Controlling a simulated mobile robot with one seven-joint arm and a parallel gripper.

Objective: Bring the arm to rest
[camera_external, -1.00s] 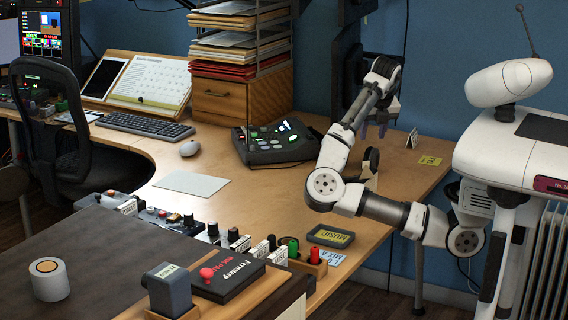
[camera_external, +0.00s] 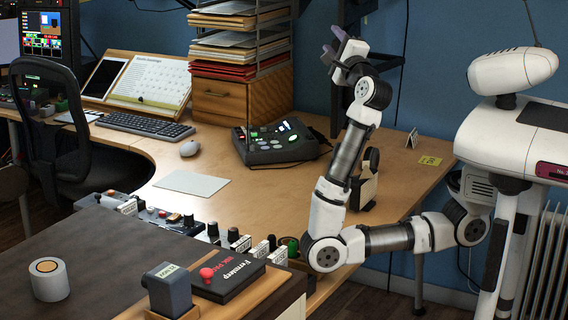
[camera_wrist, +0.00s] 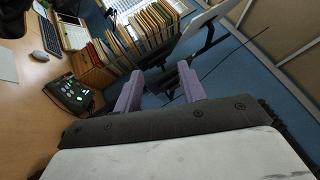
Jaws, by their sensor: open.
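My gripper (camera_external: 333,52) is raised at the end of my arm, above the right part of the desk and in front of the blue wall. Its two purple fingers point up and to the left and stand apart, with nothing between them. In the wrist view, the fingers of my gripper (camera_wrist: 160,88) are spread and empty. My arm's elbow is low at the front edge of the desk, and its forearm rises from there.
A black console (camera_external: 275,142) with lit buttons sits on the desk (camera_external: 250,205). Paper trays (camera_external: 240,42) stand on a wooden drawer box (camera_external: 240,97) left of my gripper. A dark monitor arm (camera_external: 385,62) is close behind. Small labelled boxes line the front counter.

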